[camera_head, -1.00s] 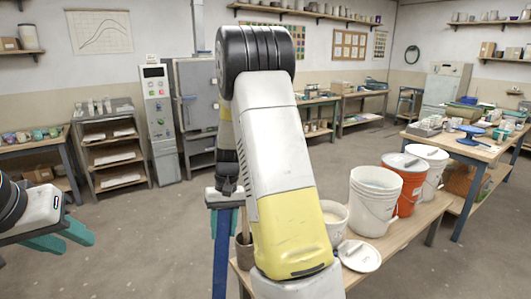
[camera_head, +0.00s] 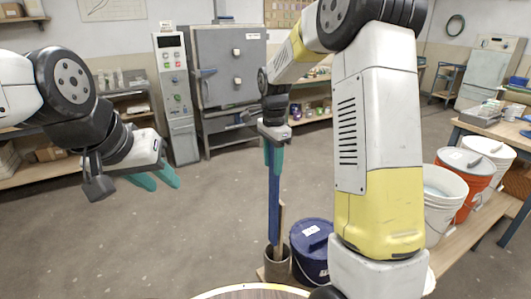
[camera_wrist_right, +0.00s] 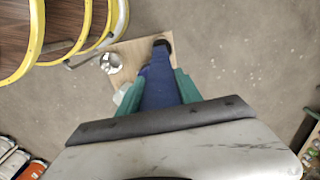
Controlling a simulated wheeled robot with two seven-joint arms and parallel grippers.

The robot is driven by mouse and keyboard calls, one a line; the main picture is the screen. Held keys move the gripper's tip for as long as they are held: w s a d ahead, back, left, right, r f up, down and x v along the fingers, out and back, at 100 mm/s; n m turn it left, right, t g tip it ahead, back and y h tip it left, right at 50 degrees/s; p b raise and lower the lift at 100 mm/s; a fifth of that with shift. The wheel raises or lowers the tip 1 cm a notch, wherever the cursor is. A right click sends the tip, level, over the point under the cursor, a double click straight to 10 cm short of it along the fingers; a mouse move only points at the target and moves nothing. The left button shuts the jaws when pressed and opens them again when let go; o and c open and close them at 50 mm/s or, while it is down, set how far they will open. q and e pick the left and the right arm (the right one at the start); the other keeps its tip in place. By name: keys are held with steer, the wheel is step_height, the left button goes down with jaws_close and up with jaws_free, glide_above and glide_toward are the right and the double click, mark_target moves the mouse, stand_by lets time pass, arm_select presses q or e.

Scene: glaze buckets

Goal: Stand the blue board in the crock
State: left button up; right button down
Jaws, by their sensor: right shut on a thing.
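The blue board (camera_head: 274,205) hangs upright, long and narrow, from my right gripper (camera_head: 273,157), whose teal fingers are shut on its upper end. Its lower end meets the mouth of the grey-brown crock (camera_head: 278,266) in the head view; I cannot tell how far inside it is. A wooden stick stands in the crock beside the board. In the right wrist view the board (camera_wrist_right: 160,88) runs away from between the fingers (camera_wrist_right: 158,92) towards a dark end. My left gripper (camera_head: 155,179) is open and empty at the left, away from the crock.
A dark blue lidded bucket (camera_head: 313,252) stands close to the right of the crock. White (camera_head: 442,200) and orange (camera_head: 464,172) buckets stand along the bench at the right. The floor left of the crock is clear.

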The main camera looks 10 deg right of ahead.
mark_target(272, 189)
steer(key=shift+w+f, duration=0.1)
steer(key=shift+f, duration=4.5)
steer(key=shift+f, duration=5.6)
steer(key=c, duration=0.7)
jaws_free()
steer(key=shift+c, duration=0.5)
steer(key=shift+r, duration=5)
